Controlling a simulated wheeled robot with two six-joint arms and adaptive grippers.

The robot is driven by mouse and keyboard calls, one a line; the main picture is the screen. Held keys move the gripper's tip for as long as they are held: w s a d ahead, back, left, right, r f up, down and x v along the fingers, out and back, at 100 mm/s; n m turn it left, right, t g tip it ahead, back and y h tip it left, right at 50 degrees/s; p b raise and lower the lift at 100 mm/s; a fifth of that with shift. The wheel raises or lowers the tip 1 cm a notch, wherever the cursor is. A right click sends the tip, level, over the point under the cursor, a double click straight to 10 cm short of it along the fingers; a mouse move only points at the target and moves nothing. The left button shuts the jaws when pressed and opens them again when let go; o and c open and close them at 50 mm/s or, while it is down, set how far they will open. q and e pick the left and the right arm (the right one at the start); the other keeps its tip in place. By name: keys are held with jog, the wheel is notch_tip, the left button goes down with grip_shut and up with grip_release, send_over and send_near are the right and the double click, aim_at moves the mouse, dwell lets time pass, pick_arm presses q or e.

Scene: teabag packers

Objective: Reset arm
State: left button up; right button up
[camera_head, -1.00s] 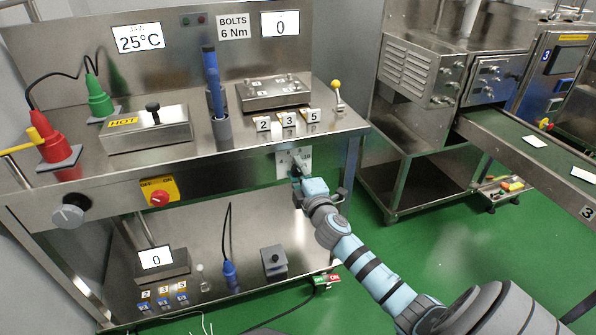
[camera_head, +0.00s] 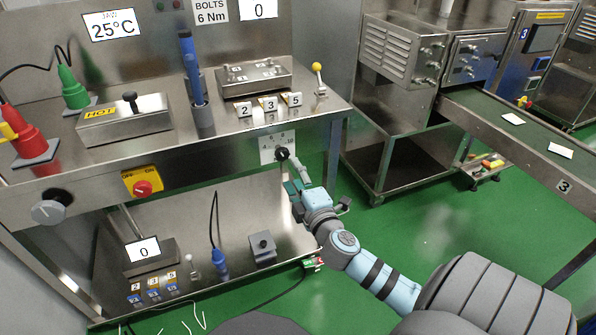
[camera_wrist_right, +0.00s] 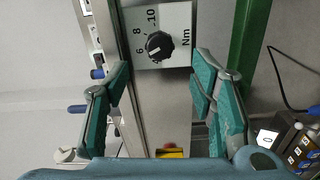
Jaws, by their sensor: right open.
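My right gripper (camera_head: 296,186) is open and empty in front of the bench's front edge, just below a black torque knob (camera_head: 282,154) on a white dial plate. In the right wrist view the two teal finger pads (camera_wrist_right: 165,100) stand apart, with the knob (camera_wrist_right: 159,45) and its "Nm" plate beyond them. The gripper does not touch the knob in the wrist view. My left gripper is not in view.
A conveyor (camera_head: 515,125) stands at the right. Green floor lies open between.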

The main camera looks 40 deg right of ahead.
jog(key=shift+v, duration=1.2)
